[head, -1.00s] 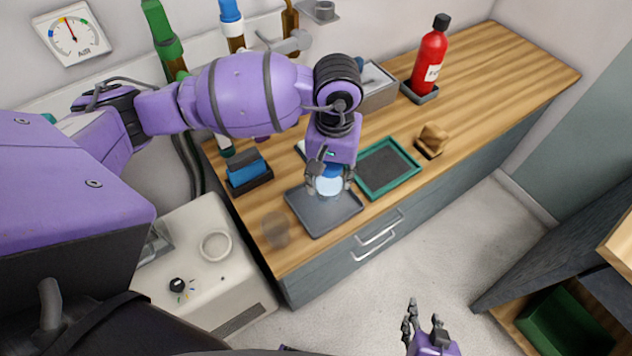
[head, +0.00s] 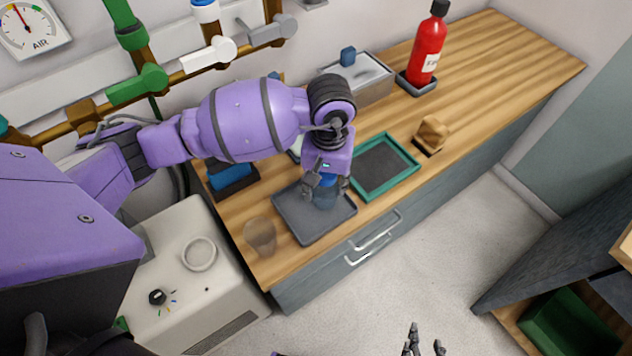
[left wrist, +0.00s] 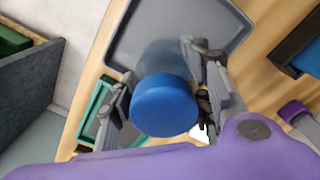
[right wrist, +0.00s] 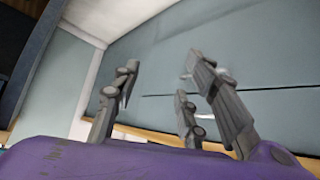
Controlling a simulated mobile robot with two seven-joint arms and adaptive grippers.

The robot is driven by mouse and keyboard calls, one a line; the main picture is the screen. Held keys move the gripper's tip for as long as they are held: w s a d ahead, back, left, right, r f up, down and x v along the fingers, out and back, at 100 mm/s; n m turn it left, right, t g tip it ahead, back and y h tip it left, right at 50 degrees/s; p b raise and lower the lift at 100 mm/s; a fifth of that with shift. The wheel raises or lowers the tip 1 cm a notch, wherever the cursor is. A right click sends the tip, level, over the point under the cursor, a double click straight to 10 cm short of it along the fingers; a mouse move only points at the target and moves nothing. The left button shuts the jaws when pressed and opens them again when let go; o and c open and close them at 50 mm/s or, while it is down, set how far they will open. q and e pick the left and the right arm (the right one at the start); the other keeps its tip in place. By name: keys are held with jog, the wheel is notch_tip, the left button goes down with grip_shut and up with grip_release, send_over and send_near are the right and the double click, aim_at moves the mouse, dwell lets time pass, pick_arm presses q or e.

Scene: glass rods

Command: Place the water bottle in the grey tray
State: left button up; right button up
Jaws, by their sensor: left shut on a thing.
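The water bottle (head: 326,198) has a blue cap and a translucent bluish body. My left gripper (head: 325,184) is shut on it near the cap, and the bottle is over the grey tray (head: 300,228) at the front of the wooden counter. I cannot tell whether its base touches the tray floor. In the left wrist view the blue cap (left wrist: 166,105) sits between the fingers, with the tray (left wrist: 140,40) behind the body. My right gripper (right wrist: 165,85) is open and empty, away from the counter; its fingertips show at the bottom of the head view (head: 424,342).
A green-rimmed tray (head: 402,180) lies right of the grey tray. A clear cup (head: 260,236) stands to its left, and a dark holder with a blue item (head: 231,177) behind it. A red bottle (head: 428,48) and a wooden block (head: 431,134) stand further right.

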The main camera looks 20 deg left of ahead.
pick_arm(q)
jog(key=shift+f, duration=0.15)
jog(key=o, duration=1.4)
jog(key=shift+c, duration=0.2)
pick_arm(e)
jog(key=shift+s+f, duration=0.2)
jog(key=shift+s, duration=0.05)
jog(key=shift+r, duration=0.1)
pick_arm(q)
jog(key=shift+r, duration=0.45)
jog(key=r+p, duration=0.2)
jog(key=r, duration=0.5)
jog(key=shift+w+r+p, duration=0.15)
jog(key=shift+w+p, duration=0.05)
jog(key=shift+p, duration=0.2)
notch_tip(320, 180, up, 4)
jog(key=shift+s+f+p, duration=0.1)
jog(key=shift+f+p, duration=0.05)
jog(key=shift+p, duration=0.4)
jog(key=shift+r, duration=0.25)
jog(key=shift+s+r, duration=0.1)
pick_arm(e)
jog(key=r, duration=0.1)
jog(key=w+r, duration=0.1)
jog(key=a+r, duration=0.1)
jog(key=shift+w+a+r, duration=0.1)
jog(key=shift+w+r, duration=0.15)
jog(key=shift+w, duration=0.05)
